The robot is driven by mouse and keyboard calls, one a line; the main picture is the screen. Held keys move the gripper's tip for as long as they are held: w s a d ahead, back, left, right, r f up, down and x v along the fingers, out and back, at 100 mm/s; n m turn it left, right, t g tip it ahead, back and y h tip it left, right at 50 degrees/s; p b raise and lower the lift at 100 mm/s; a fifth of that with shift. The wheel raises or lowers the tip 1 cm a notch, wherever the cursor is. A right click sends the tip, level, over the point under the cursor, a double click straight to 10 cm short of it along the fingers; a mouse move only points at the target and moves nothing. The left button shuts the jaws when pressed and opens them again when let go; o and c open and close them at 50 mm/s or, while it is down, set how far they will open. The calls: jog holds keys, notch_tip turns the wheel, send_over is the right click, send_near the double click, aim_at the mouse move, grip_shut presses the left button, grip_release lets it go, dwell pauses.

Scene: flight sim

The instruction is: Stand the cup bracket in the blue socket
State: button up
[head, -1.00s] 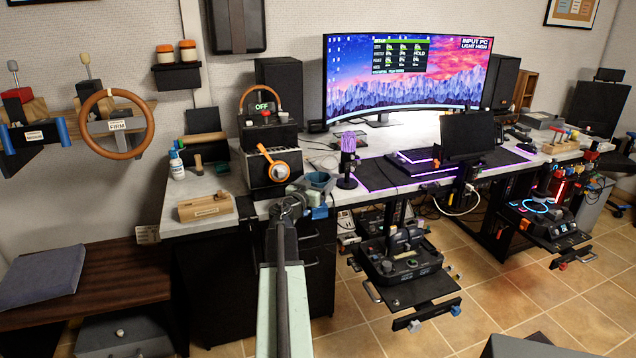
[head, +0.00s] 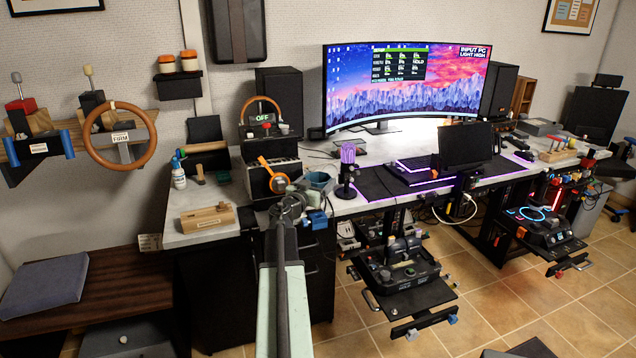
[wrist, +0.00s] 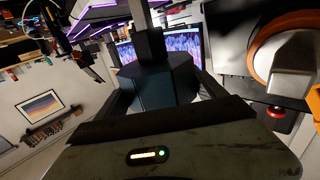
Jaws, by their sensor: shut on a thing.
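The cup bracket (head: 318,181) shows in the head view as a dark blue-grey cup at the front edge of the desk, just behind and right of my gripper (head: 293,203). In the wrist view a dark, faceted body (wrist: 158,82), apparently the bracket, sits between the fingers. My gripper is shut on it. A small blue block (head: 317,218), possibly the blue socket, is at the desk edge just below the cup. I cannot tell whether the bracket touches it; the socket's opening is hidden.
A purple microphone (head: 347,165) stands to the right. A wooden block (head: 207,218) lies on the desk's left end. A joystick mount (head: 402,268) juts out below the desk.

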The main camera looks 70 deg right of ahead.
dwell(0.3)
jog(key=shift+f+b, duration=0.95)
jog(key=shift+b, duration=0.15)
jog(key=shift+f+b, duration=2.6)
jog(key=o, duration=1.5)
jog(key=shift+r, duration=0.1)
jog(key=a, duration=0.7)
jog(key=shift+w+a, duration=0.4)
jog(key=shift+w, duration=0.15)
